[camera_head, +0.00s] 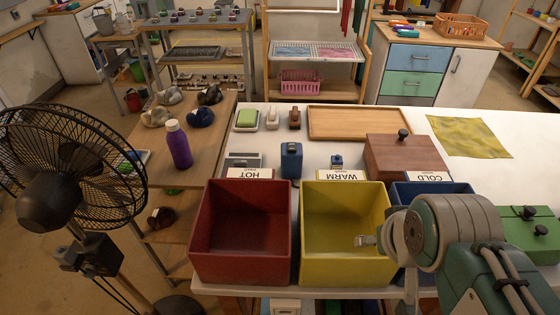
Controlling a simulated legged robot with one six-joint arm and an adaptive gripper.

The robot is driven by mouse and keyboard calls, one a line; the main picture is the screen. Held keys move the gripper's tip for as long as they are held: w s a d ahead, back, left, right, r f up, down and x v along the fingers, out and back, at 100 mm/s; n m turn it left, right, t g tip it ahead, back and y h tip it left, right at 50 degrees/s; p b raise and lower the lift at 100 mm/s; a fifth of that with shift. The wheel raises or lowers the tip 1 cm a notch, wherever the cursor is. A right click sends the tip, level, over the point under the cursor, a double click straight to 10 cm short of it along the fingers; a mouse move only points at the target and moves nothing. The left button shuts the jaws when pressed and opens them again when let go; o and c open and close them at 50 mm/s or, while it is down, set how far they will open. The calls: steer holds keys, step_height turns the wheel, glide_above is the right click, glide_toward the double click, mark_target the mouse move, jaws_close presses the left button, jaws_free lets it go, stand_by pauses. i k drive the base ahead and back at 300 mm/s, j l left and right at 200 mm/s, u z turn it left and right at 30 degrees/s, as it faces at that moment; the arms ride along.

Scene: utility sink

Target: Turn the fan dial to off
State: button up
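A black stand fan (48,200) with a round wire cage stands at the left edge, left of the table. A dark control box (95,256) sits on its pole below the cage. The dial cannot be made out clearly, nor its setting. My arm comes in from the lower right. My gripper (365,241) shows only as a small metallic tip in front of the yellow bin, with the rest hidden behind my arm. Whether it is open or shut does not show. It is far to the right of the fan, with the red bin between them.
A red bin (240,276), a yellow bin (345,275) and a blue bin (440,187) stand along the white table's (290,115) front edge. A purple bottle (179,148) stands on the wooden bench (205,150) beside the fan. Floor shows between fan and red bin.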

mark_target(91, 271)
steer(key=k+j+u, duration=0.15)
steer(key=u, duration=0.35)
steer(key=k+j+u, duration=0.1)
steer(key=j+u, duration=0.2)
steer(key=u, duration=0.2)
steer(key=k+j+u, duration=0.1)
steer(key=j+u, duration=0.2)
steer(key=u, duration=0.2)
